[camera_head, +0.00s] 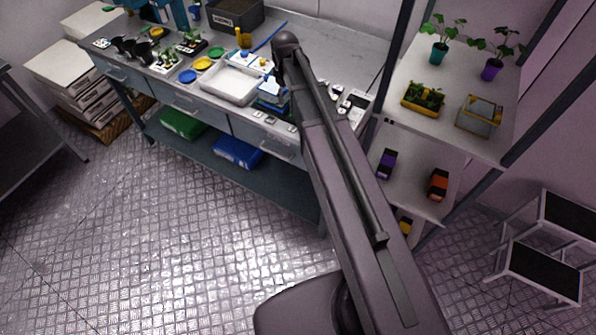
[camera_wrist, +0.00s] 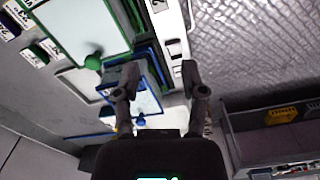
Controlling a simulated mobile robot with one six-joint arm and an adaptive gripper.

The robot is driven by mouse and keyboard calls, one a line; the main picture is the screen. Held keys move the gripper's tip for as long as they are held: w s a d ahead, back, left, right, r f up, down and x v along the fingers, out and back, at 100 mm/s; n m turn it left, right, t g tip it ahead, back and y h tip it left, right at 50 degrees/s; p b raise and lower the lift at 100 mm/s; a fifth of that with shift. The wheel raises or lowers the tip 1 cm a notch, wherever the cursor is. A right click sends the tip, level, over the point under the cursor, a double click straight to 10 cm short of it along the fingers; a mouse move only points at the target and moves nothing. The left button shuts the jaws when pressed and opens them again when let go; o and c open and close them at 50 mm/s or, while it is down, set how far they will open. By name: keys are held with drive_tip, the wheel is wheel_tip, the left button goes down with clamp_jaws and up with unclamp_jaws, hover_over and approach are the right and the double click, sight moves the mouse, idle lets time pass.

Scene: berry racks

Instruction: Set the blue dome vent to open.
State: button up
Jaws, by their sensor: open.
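A blue-edged clear dome (camera_wrist: 147,98) shows in the wrist view, between and behind my gripper's fingers and partly covered by the left one. A small blue piece (camera_wrist: 140,121) shows near its lower edge; I cannot tell whether this is its vent or how it is set. My gripper (camera_wrist: 160,78) is open, with nothing seen held between the fingers. In the head view, a blue-edged item (camera_head: 270,97) on the bench is partly hidden by my arm, and my gripper is not clearly visible there.
A green-edged dome (camera_wrist: 85,25) with a green knob (camera_wrist: 93,62) is beside the blue one. The bench (camera_head: 335,50) also holds a white tray (camera_head: 229,84) and colored discs. A shelf rack (camera_head: 465,70) with plants stands right. The patterned floor in front is clear.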

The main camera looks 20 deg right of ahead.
drive_tip(key=s+f+m+b, duration=0.2)
drive_tip(key=s+f+b, duration=0.4)
drive_tip(key=f+b, duration=0.5)
drive_tip(key=s+f+m+b, duration=0.2)
drive_tip(key=s+f+b, duration=0.5)
drive_tip(key=f+b, duration=0.3)
drive_tip(key=shift+s+f+m+b, duration=0.3)
drive_tip(key=shift+f+m+b, duration=0.1)
drive_tip(key=shift+f, duration=0.25)
drive_tip(key=shift+d, duration=0.1)
idle(0.4)
wheel_tip(320, 180, up, 26)
drive_tip(key=r+p, duration=0.1)
drive_tip(key=p, duration=2.6)
drive_tip(key=w+r+n+p, duration=0.2)
drive_tip(key=w+n, duration=0.2)
drive_tip(key=w, duration=0.7)
drive_tip(key=w+r+n+p, duration=0.3)
drive_tip(key=w, duration=0.8)
drive_tip(key=shift+w+d+r+n, duration=0.15)
drive_tip(key=shift+w+r+n, duration=0.05)
drive_tip(key=shift+n, duration=0.2)
